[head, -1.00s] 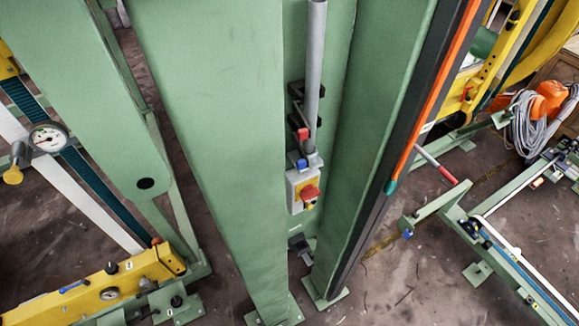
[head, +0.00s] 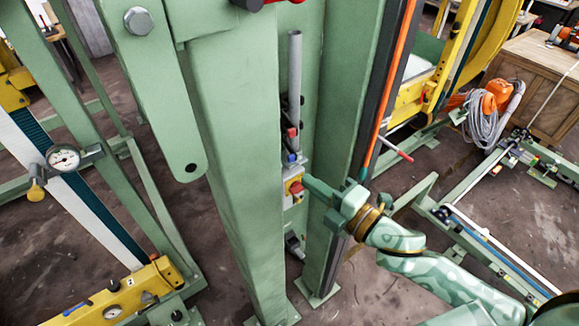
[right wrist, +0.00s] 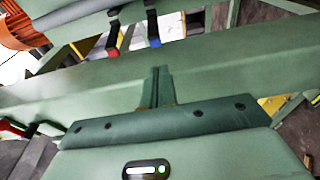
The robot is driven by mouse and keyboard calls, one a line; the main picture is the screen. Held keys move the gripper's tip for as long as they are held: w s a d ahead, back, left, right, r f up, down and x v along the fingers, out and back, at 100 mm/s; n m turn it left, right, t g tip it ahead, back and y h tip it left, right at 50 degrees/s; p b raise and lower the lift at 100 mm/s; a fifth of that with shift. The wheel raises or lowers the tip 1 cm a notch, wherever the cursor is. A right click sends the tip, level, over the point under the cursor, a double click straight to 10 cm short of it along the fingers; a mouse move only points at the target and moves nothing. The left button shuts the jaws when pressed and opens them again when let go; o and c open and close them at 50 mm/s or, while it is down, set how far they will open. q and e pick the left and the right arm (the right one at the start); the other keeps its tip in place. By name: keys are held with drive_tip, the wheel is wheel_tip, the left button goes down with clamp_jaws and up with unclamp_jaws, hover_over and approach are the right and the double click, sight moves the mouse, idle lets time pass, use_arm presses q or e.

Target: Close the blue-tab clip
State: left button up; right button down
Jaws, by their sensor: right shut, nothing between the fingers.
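The blue-tab clip shows its small blue tab (head: 292,157) in the head view, low on the grey upright tube (head: 295,70) between the green posts. In the right wrist view its blue tab (right wrist: 154,42) hangs on a dark lever, top centre. A red-tab clip (head: 292,132) is just above it in the head view; its red tab (right wrist: 112,51) is left of the blue one in the wrist view. My right gripper (head: 308,182) is shut and empty, its tips a little below and right of the blue tab. Contact cannot be told. My left gripper is out of view.
A switch box with a red and yellow knob (head: 296,188) sits just below the blue tab, close to my fingertips. Green posts (head: 235,150) flank the tube on both sides. An orange strip (head: 385,90) runs along the right post.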

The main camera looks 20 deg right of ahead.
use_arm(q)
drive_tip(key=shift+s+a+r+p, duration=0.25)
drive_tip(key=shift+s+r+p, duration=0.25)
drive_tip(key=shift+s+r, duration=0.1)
use_arm(e)
drive_tip(key=x, duration=0.6)
